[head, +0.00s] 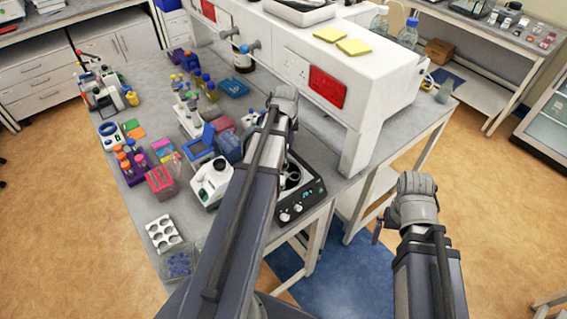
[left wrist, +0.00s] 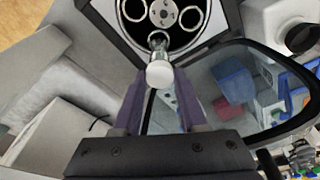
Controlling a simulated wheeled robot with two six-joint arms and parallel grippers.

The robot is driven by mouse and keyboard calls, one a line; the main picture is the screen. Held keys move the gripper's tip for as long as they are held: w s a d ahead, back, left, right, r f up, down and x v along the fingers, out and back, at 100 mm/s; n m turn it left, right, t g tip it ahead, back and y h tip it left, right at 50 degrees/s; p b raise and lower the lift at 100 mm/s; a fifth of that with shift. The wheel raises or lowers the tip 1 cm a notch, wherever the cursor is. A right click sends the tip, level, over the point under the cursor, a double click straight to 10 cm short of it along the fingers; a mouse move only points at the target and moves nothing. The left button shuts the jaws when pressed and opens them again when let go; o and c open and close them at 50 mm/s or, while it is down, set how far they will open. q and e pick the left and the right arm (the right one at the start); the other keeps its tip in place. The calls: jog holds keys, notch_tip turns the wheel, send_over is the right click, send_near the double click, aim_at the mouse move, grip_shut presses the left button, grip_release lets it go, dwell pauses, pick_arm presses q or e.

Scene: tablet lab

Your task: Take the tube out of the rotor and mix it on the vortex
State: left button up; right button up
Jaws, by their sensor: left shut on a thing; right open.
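In the left wrist view, my left gripper (left wrist: 161,82) is shut on the tube (left wrist: 158,44), which has a white cap and a clear body. The cap is between the fingertips. The tube's lower end overlaps the near hole of the rotor (left wrist: 163,14); I cannot tell whether it is inside. A white device with a dark top, seemingly the vortex (head: 212,182), stands on the bench left of my left arm. My right gripper (head: 379,230) is open, off the bench on the right.
A white shelf unit (head: 370,95) stands behind.

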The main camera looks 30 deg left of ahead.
pick_arm(q)
notch_tip(320, 180, up, 6)
jog(key=p, duration=0.6)
jog(key=shift+r, duration=0.15)
jog(key=shift+a+f, duration=0.1)
jog(key=shift+f, duration=0.1)
jog(key=s+a, duration=1.4)
jog(key=a, duration=0.3)
jog(key=shift+s, duration=0.35)
jog(key=shift+f+b, duration=0.4)
